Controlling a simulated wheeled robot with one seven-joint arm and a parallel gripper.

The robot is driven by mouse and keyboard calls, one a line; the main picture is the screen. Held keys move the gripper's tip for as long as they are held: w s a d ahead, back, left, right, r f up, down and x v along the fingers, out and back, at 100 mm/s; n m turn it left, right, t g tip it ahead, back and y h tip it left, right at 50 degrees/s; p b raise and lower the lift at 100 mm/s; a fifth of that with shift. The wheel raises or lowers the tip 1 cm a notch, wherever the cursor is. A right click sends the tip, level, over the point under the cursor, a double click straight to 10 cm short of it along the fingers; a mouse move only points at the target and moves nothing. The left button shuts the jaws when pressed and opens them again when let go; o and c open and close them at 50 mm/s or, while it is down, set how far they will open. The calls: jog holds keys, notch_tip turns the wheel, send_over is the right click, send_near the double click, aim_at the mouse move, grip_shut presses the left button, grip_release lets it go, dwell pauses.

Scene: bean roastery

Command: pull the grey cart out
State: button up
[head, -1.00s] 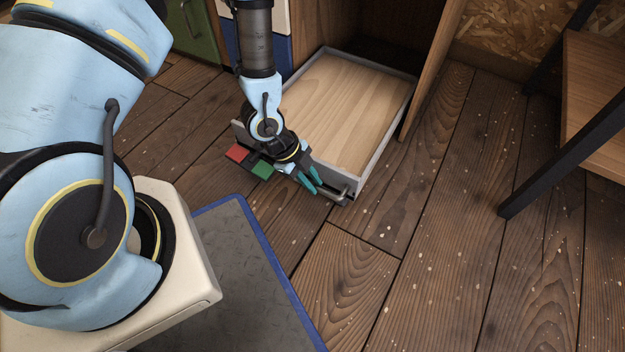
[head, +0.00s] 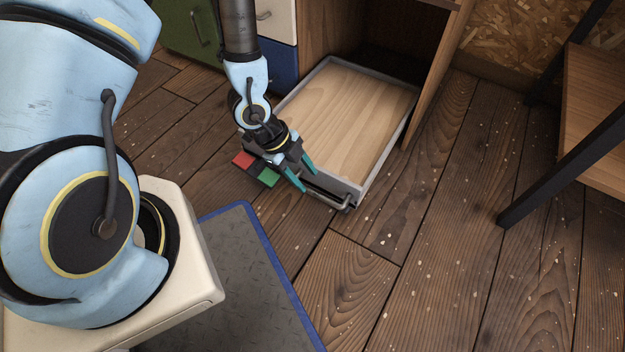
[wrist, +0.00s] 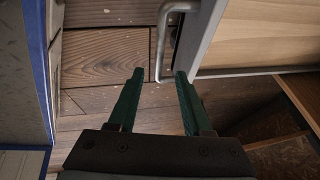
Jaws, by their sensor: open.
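The grey cart (head: 361,194) is low, with a grey rim and a pale wooden bed. It sticks partly out of a wooden cabinet bay, and its front has a metal bar handle (head: 333,201). My gripper (head: 309,181) is at the cart's front, its green fingers spread and empty. In the wrist view, the end of the handle (wrist: 161,45) appears between the fingertips (wrist: 159,73). I cannot tell whether the fingers touch it. My wrist hides the cart's front left part.
A red patch (head: 243,159) and a green patch (head: 268,177) show by the cart's front left. A blue-edged grey mat (head: 232,270) lies nearer. A black-legged shelf (head: 560,165) stands right. The plank floor before the cart is clear.

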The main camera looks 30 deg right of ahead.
jog(key=p+v, duration=0.1)
jog(key=v, duration=0.3)
dwell(0.4)
jog(key=w+a+r+n+t+y, duration=0.1)
jog(key=w+a+r+n+t, duration=0.1)
jog(key=w+a+r+n, duration=0.4)
jog(key=w+a+r+n+t+y, duration=0.1)
jog(key=w+a+r+n+t, duration=0.25)
jog(key=w+r+n, duration=0.4)
jog(key=w+a+r+n+y+p, duration=0.1)
jog(key=w+a+r+n+y, duration=0.15)
jog(key=a+r+n, duration=0.6)
jog(key=s+a+r+n, duration=0.2)
jog(key=a+r+n, duration=0.3)
jog(key=a+n, duration=0.2)
jog(key=w+p+v, duration=0.2)
jog(key=p+v, duration=1)
jog(key=w+a+r+p+v, duration=0.1)
jog(key=w+p+v, duration=0.2)
jog(key=p+v, duration=1)
jog(key=w+r+p+v, duration=0.1)
jog(key=w+p+v, duration=0.2)
jog(key=p+v, duration=0.9)
jog(key=shift+s+a+r+n+g+h+p, duration=0.35)
jog(key=shift+s+a+g+p, duration=0.15)
jog(key=shift+p, duration=0.25)
